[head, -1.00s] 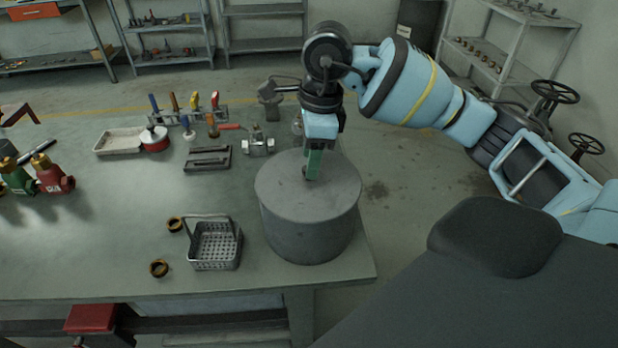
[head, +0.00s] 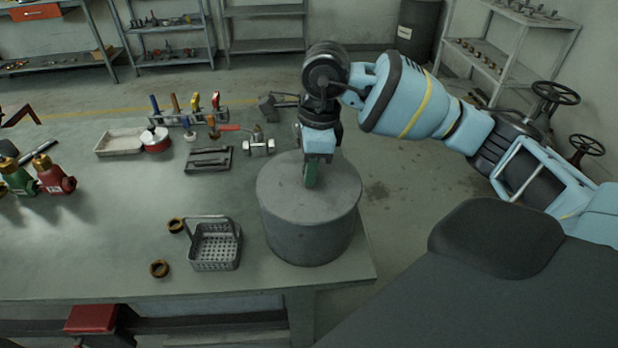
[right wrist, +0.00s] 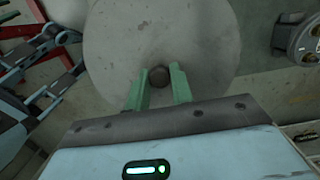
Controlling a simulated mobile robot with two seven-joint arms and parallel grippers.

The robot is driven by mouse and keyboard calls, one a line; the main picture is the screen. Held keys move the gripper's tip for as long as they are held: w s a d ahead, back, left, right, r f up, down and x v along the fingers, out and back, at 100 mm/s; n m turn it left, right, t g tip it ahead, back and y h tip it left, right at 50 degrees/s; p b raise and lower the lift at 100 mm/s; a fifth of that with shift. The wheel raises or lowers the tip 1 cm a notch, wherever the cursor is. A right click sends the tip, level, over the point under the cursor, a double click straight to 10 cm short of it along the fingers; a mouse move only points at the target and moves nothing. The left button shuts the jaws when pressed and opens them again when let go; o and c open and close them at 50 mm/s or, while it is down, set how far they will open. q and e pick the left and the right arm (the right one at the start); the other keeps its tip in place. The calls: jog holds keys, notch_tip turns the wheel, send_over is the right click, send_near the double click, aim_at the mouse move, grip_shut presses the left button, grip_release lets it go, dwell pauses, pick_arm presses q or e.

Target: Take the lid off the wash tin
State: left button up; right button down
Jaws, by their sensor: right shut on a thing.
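The wash tin (head: 308,235) is a wide grey drum standing at the bench's right front corner. Its flat round lid (head: 285,195) lies on top, with no gap visible between them. A small dark knob (right wrist: 160,76) shows on the lid in the right wrist view. My right gripper (head: 310,185) comes down from above, and its green fingers are shut on the knob. In the right wrist view my right gripper (right wrist: 162,82) has one finger on each side of the knob. My left gripper is in neither view.
Behind are a red-handled valve (head: 258,147), a dark tray (head: 208,160), a white tray (head: 119,142) and a tool rack.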

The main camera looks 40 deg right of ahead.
jog(key=shift+r, duration=0.1)
jog(key=shift+r, duration=0.5)
notch_tip(320, 180, up, 2)
jog(key=shift+w+r, duration=0.1)
jog(key=shift+r, duration=0.05)
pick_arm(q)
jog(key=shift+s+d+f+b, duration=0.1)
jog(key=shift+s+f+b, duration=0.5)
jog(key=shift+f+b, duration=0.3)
pick_arm(e)
jog(key=s+a+r, duration=0.1)
jog(key=s, duration=1.5)
jog(key=shift+r, duration=0.3)
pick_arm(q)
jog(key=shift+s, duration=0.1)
